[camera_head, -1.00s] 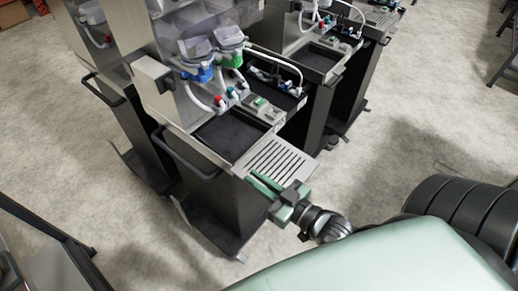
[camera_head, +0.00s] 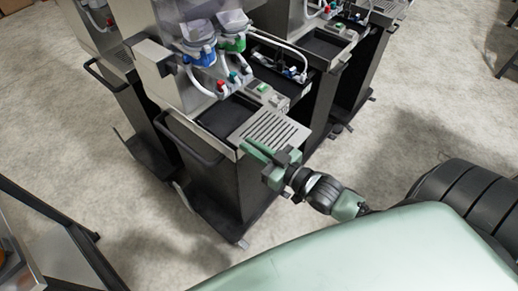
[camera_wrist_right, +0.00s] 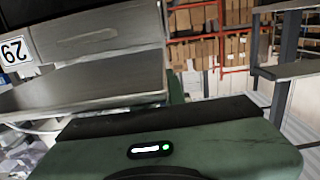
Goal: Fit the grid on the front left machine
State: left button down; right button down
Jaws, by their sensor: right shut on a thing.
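The slotted metal grid (camera_head: 272,129) is held at its near edge by my right gripper (camera_head: 270,157), whose green jaws are shut on it. The front left machine (camera_head: 212,182) is a dark cabinet with a steel top and a black open recess (camera_head: 222,117). The grid lies over the right part of this top, beside the visible part of the recess. Whether it touches the top, I cannot tell. In the right wrist view the green gripper body (camera_wrist_right: 180,145) fills the bottom; the grid is not clearly made out there. My left gripper is not in view.
Blue (camera_head: 197,52) and green (camera_head: 232,42) valves with white hoses hang above the recess. A black handle (camera_head: 195,145) runs along the machine's left side. Other machines stand behind and to the left. Boxed shelving (camera_wrist_right: 205,45) shows in the wrist view.

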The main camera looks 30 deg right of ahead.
aim_at(235, 141)
jog(key=shift+b+x, duration=1.05)
jog(key=shift+x, duration=2.1)
jog(key=shift+r+b+x, duration=0.15)
jog(key=shift+b+x, duration=0.6)
jog(key=shift+x, duration=1.1)
jog(key=shift+r+b+x, duration=0.1)
jog(key=shift+b+x, duration=0.65)
jog(key=shift+x, duration=1.1)
jog(key=shift+w+a, duration=0.1)
jog(key=shift+w, duration=0.05)
jog(key=shift+r, duration=0.1)
jog(key=shift+f+b, duration=0.35)
jog(key=shift+f, duration=0.55)
jog(key=c, duration=1.4)
grip_release()
jog(key=shift+r, duration=0.1)
